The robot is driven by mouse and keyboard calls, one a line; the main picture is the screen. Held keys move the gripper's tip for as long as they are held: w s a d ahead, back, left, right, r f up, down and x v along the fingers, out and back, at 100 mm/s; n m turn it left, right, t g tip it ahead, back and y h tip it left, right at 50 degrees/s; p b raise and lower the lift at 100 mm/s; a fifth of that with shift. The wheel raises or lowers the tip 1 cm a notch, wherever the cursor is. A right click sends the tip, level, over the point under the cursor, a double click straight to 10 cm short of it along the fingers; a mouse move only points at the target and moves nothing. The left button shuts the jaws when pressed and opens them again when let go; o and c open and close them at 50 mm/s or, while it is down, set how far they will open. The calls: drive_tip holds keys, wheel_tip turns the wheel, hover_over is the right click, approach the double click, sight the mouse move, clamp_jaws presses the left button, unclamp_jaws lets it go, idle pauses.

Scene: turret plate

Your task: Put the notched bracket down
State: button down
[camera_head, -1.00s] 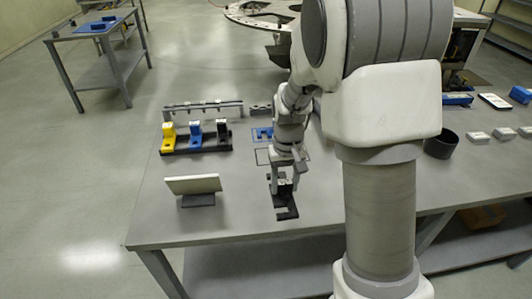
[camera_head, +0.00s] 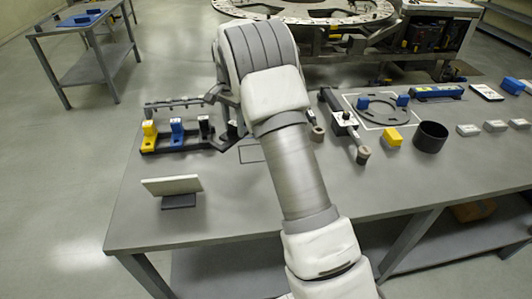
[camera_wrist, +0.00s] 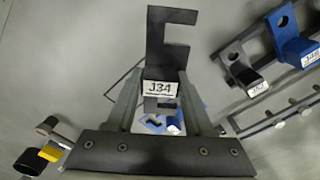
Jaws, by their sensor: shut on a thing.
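The notched bracket (camera_wrist: 156,45) is dark, with notches along one side and a white label reading J34. In the wrist view it sits between the fingertips of my gripper (camera_wrist: 160,88), which is shut on it. In the head view my arm covers much of the gripper, which is just right of the bracket rack (camera_head: 160,150); the bracket is hard to make out there. I cannot tell whether it touches the table. An outlined rectangle (camera_head: 250,146) on the tabletop is partly behind my arm.
The rack holds a yellow bracket (camera_head: 149,134), a blue bracket (camera_head: 177,131) and a dark bracket (camera_head: 204,127). A tilted pale panel (camera_head: 172,185) stands at front left. A black cup (camera_head: 430,138) and a yellow block (camera_head: 393,137) are at right.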

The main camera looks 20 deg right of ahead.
drive_tip(key=w+m, duration=0.3)
drive_tip(key=shift+w+d+r, duration=0.2)
drive_tip(key=shift+w+d, duration=0.1)
drive_tip(key=shift+w, duration=0.1)
drive_tip(key=shift+w+d+m, duration=0.15)
drive_tip(key=shift+w+m, duration=0.05)
drive_tip(key=shift+m, duration=0.4)
drive_tip(key=s+d+f, duration=0.2)
drive_tip(key=d, duration=0.1)
drive_tip(key=s+d+f, duration=0.2)
drive_tip(key=d, duration=0.1)
drive_tip(key=s+d+f, duration=0.2)
drive_tip(key=d+f, duration=0.1)
drive_tip(key=shift+s+d, duration=0.1)
drive_tip(key=shift+d, duration=0.15)
drive_tip(key=shift+f+p, duration=0.4)
drive_tip(key=shift+f, duration=1.55)
drive_tip(key=shift+f, duration=0.2)
drive_tip(key=shift+c, duration=1.4)
unclamp_jaws()
drive_tip(key=shift+r, duration=0.1)
